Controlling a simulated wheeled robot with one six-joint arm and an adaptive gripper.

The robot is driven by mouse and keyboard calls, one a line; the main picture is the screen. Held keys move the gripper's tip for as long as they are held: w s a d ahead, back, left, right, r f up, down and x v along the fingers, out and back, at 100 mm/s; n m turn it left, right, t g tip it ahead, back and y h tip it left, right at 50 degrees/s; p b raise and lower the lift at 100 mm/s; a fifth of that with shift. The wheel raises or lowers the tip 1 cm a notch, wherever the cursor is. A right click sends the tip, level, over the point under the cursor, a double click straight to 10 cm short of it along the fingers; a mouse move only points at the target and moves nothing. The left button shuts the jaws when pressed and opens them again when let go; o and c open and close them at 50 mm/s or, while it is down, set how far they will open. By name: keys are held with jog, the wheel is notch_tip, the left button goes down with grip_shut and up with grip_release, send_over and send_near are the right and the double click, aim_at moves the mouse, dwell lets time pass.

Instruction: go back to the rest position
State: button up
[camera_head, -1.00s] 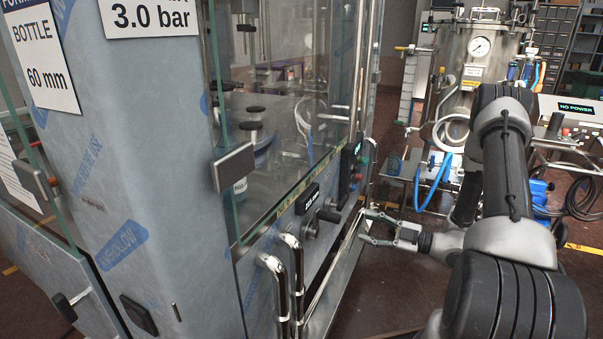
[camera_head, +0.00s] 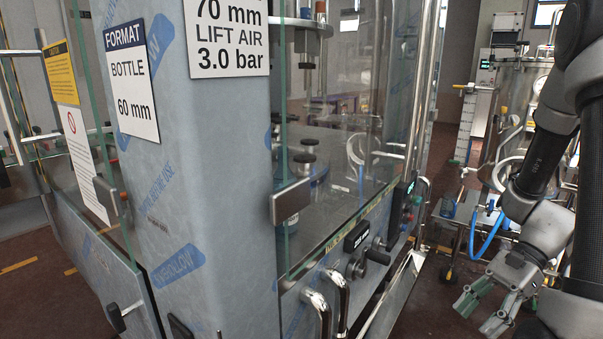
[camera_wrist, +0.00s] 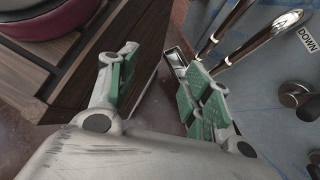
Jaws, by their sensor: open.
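My gripper (camera_head: 484,312) hangs at the lower right of the head view, in front of and to the right of the filler machine. Its two fingers with green pads are apart. In the wrist view my gripper (camera_wrist: 157,88) is open with nothing between the fingers. My folded arm fills the right edge of the head view. The film-wrapped filler (camera_head: 215,200) stands at the left and centre, with blue-printed film on its column and glass panels. The gripper is clear of it in the head view.
The filler's chromed handles (camera_head: 330,300), black knob (camera_head: 376,254) and lower ledge (camera_head: 398,290) stick out toward my arm. A steel vessel stand with a blue hose (camera_head: 488,235) stands behind the gripper.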

jog(key=s+r+n+t+h, duration=0.3)
jog(key=r+n+t+h, duration=0.4)
jog(key=r+n, duration=0.8)
notch_tip(320, 180, up, 7)
jog(key=shift+s+d+f+t+h, duration=0.2)
jog(key=shift+d+t+h, duration=0.2)
jog(key=shift+h, duration=0.4)
